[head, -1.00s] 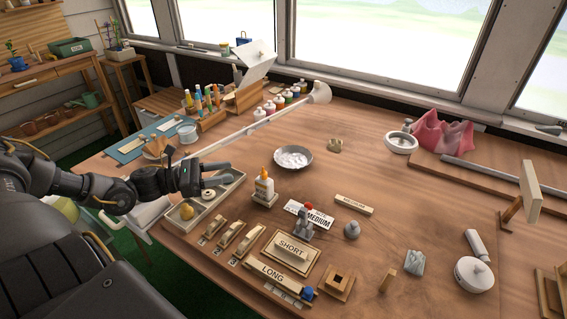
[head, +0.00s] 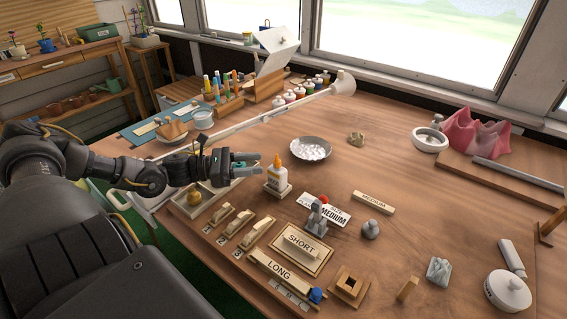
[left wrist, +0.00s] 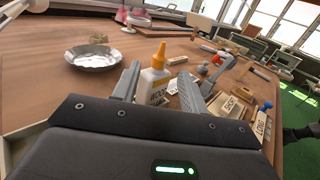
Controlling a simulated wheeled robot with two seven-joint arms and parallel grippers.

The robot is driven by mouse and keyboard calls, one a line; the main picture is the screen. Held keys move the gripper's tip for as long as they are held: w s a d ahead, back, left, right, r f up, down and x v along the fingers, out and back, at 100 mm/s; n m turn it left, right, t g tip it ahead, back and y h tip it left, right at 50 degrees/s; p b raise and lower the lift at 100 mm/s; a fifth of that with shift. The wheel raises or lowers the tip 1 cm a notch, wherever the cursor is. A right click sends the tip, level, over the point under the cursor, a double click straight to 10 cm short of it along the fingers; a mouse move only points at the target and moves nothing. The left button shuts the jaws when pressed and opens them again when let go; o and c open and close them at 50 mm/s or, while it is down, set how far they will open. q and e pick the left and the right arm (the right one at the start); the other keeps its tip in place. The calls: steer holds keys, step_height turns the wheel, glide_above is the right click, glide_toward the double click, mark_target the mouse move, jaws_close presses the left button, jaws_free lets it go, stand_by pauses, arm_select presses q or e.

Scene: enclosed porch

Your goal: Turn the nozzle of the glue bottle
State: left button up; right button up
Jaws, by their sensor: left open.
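The glue bottle (head: 278,179) is white with a label and an orange nozzle (head: 277,161). It stands upright on a small wooden base (head: 275,191) on the table. My left gripper (head: 252,163) is just left of the bottle at about nozzle height, open and empty. In the left wrist view the bottle (left wrist: 152,88) and its orange nozzle (left wrist: 159,54) show beyond and between the two spread fingers (left wrist: 160,78). The lower bottle is partly hidden there by my gripper. My right gripper is not in view.
A metal dish (head: 311,149) stands behind the bottle. A wooden tray (head: 181,207) lies below my left arm. The table's middle right is fairly clear.

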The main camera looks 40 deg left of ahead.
mark_target(279, 161)
arm_select(q)
steer(key=x, duration=0.7)
steer(key=shift+w+d, duration=0.15)
steer(key=shift+w, duration=0.1)
steer(key=shift+w+d+f, duration=0.1)
steer(key=shift+w+d, duration=0.35)
jaws_close()
